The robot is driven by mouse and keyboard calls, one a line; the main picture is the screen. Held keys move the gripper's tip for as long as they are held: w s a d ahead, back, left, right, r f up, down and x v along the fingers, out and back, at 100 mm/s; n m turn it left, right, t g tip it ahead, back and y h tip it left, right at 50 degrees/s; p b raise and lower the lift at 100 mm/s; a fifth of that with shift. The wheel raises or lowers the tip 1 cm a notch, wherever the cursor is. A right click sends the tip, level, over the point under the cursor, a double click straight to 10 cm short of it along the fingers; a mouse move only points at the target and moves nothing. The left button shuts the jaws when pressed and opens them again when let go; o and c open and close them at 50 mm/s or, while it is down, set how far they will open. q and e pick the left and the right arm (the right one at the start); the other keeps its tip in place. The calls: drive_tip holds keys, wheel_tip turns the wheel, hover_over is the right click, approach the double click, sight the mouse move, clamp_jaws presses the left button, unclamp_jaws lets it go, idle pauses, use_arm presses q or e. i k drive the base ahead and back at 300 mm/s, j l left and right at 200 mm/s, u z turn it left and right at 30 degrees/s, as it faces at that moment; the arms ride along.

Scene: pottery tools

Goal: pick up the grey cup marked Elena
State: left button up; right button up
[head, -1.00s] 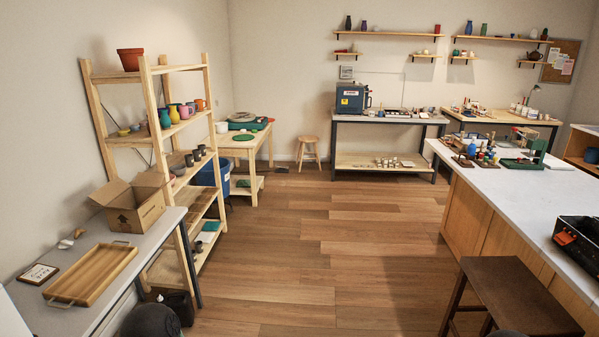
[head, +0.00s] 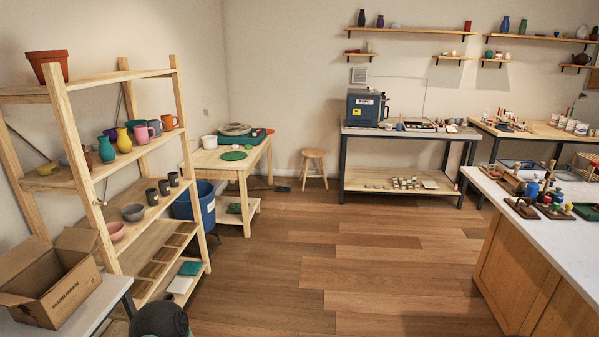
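Three dark grey cups stand in a row on the middle shelf of the wooden rack at the left of the head view: a near cup (head: 152,196), a middle cup (head: 164,187) and a far cup (head: 173,179). They stand upright and apart from my body. No name can be read on any of them, so I cannot tell which is marked Elena. Neither of my grippers is in view.
The wooden rack (head: 68,130) also holds coloured vases, mugs and bowls. A cardboard box (head: 60,295) sits on the grey table in front of it. A blue bin (head: 205,208) stands behind the rack. The wooden floor (head: 360,280) ahead is clear. A white-topped counter (head: 530,222) stands at right.

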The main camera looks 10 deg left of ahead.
sight(173, 177)
drive_tip(key=i+u, duration=0.15)
drive_tip(key=i, duration=0.35)
drive_tip(key=i+l+u, duration=0.15)
drive_tip(key=i, duration=0.3)
drive_tip(key=i+l+u, duration=0.2)
drive_tip(key=i, duration=0.3)
drive_tip(key=i+l+u, duration=0.15)
drive_tip(key=i, duration=0.3)
drive_tip(key=i+l+u, duration=0.5)
drive_tip(key=u, duration=0.15)
drive_tip(key=i+l+u, duration=0.6)
drive_tip(key=l, duration=0.15)
drive_tip(key=l+u, duration=0.35)
drive_tip(key=i+l+u, duration=0.15)
drive_tip(key=l+u, duration=0.15)
drive_tip(key=l, duration=0.3)
